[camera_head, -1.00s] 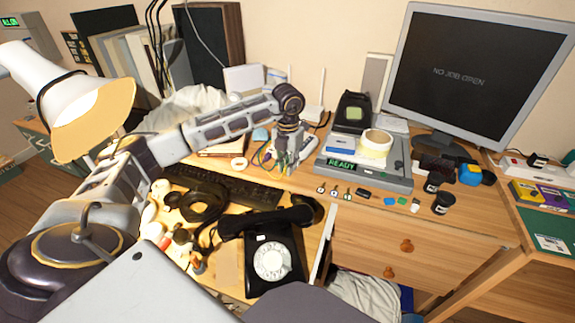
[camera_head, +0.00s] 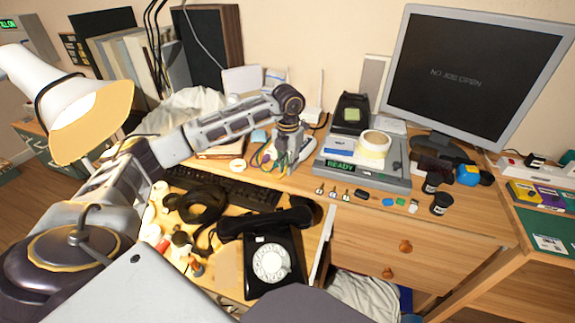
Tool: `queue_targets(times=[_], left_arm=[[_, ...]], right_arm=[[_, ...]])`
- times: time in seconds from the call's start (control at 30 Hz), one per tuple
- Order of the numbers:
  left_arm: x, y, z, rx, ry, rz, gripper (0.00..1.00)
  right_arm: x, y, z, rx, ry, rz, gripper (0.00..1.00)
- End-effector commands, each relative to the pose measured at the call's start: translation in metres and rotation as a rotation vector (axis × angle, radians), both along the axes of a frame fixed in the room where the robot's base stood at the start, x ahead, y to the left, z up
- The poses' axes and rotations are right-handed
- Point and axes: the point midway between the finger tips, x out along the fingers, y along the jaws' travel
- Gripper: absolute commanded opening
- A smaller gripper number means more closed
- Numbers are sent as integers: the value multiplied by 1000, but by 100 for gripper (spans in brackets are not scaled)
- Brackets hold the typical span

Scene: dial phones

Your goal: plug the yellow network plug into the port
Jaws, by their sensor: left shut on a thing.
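My left gripper (camera_head: 287,163) points down at the back middle of the desk, between the keyboard and the grey machine. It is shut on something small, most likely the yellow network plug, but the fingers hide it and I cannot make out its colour. Thin coloured cables (camera_head: 264,157) loop just left of the fingers. A white box with antennas (camera_head: 312,113), perhaps the router, stands behind the wrist. I cannot make out the port. My right gripper is not in view.
The grey machine (camera_head: 338,178) with a READY display and a tape roll (camera_head: 374,147) stands close right of the gripper. A black keyboard (camera_head: 225,187) and a dial phone (camera_head: 271,262) lie in front. A lamp (camera_head: 85,115) and monitor (camera_head: 478,75) flank the desk.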

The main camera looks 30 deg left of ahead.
Motion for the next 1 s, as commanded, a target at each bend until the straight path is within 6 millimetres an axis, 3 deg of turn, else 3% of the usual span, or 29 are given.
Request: queue_targets(times=[0.37, 0.4, 0.57, 1.0], left_arm=[[4, 1, 0, 0, -2, 2, 2], [4, 1, 1, 0, -3, 2, 20], [5, 2, 1, 1, -4, 3, 40], [6, 5, 3, 4, -9, 9, 40]], right_arm=[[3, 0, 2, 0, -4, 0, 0], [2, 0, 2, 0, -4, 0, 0], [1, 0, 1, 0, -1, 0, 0], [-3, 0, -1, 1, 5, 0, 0]])
